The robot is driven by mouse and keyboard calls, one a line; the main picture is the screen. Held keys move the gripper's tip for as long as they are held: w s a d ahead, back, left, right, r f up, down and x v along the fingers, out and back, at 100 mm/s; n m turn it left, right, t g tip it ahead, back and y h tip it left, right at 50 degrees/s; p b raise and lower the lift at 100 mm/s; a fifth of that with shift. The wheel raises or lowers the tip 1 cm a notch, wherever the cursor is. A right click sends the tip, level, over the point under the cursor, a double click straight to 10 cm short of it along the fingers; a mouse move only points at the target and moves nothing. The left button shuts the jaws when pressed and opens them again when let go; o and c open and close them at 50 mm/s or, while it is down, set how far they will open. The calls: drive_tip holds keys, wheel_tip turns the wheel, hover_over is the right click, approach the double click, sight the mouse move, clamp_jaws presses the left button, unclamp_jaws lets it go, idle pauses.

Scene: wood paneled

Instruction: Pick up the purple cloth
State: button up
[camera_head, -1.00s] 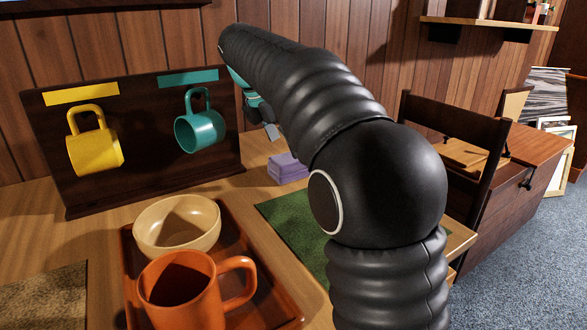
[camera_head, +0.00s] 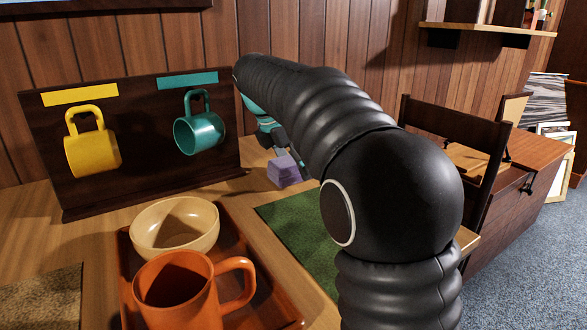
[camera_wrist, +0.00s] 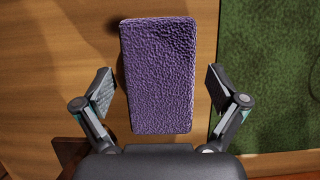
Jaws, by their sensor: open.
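The purple cloth (camera_head: 284,170) is a folded block on the wooden table, near the back wall. In the wrist view the cloth (camera_wrist: 158,75) is an upright rectangle with a rough texture. My gripper (camera_wrist: 160,90) is open, with one finger on each side of the cloth's lower half. Gaps show between both fingers and the cloth. In the head view my gripper (camera_head: 274,138) is just above and behind the cloth, partly hidden by my arm. Whether the fingers reach down to the cloth's height is hard to tell.
A green mat (camera_head: 292,232) lies right of the cloth. A dark rack with a yellow mug (camera_head: 92,150) and a teal mug (camera_head: 200,130) stands at left. A tray (camera_head: 262,300) holds a bowl (camera_head: 176,226) and an orange mug (camera_head: 185,290). A chair (camera_head: 455,130) is at right.

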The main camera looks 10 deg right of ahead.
drive_tip(key=shift+f, duration=0.15)
idle(0.3)
drive_tip(key=c, duration=1.2)
wheel_tip(320, 180, up, 5)
drive_tip(key=shift+r+p, duration=0.1)
drive_tip(key=shift+p, duration=0.6)
drive_tip(key=s+d+r, duration=0.4)
drive_tip(key=s+d, duration=0.1)
drive_tip(key=s+d+r, duration=0.2)
drive_tip(key=s+d, duration=0.1)
drive_tip(key=shift+d+r, duration=0.15)
drive_tip(key=shift+d, duration=0.05)
